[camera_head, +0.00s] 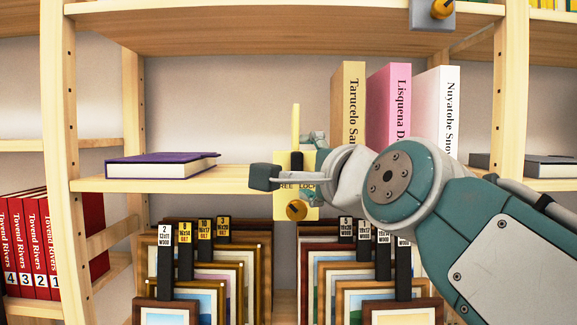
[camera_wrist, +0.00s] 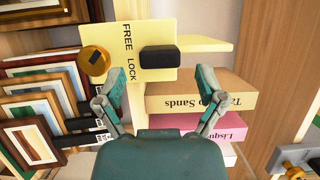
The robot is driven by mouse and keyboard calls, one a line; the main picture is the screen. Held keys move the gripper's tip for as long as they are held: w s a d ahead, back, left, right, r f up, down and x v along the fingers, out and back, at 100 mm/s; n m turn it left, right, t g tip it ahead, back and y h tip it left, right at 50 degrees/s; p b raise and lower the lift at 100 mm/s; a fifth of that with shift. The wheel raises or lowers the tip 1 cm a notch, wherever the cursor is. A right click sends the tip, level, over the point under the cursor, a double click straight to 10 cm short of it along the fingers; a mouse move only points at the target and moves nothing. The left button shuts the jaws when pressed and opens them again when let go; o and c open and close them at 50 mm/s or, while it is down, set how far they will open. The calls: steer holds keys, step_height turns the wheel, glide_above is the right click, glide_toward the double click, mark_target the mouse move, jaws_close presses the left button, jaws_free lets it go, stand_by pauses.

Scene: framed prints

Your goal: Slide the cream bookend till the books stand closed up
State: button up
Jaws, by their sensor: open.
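The cream bookend (camera_head: 296,125) stands upright on the middle shelf, left of the books, with a gap to the nearest one. Its front plate (camera_wrist: 150,25) reads FREE and LOCK and bears a gold knob (camera_wrist: 95,62) and a black grip block (camera_wrist: 158,57). Which word the knob points to is unclear. A tan book (camera_head: 354,100), a pink book (camera_head: 400,105) and a white book (camera_head: 450,110) stand upright with gaps between them. My gripper (camera_wrist: 158,85) is open and empty, its fingers spread either side of the grip block's line, short of it.
A purple book (camera_head: 160,165) lies flat on the shelf's left. Framed prints (camera_head: 190,280) with black label tags stand below. Red volumes (camera_head: 30,240) fill the left bay. A gold-knobbed fitting (camera_head: 432,12) is on the shelf above. A shelf upright (camera_head: 512,110) bounds the right.

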mark_target(298, 165)
steer(key=shift+w, duration=1.25)
steer(key=shift+w+a, duration=0.2)
steer(key=shift+w, duration=0.1)
steer(key=shift+w+a, duration=0.1)
steer(key=shift+a, duration=0.7)
steer(key=shift+d, duration=0.3)
steer(key=c, duration=1.1)
steer(key=shift+d, duration=0.2)
jaws_close()
steer(key=shift+a+f, duration=0.1)
steer(key=shift+a, duration=0.05)
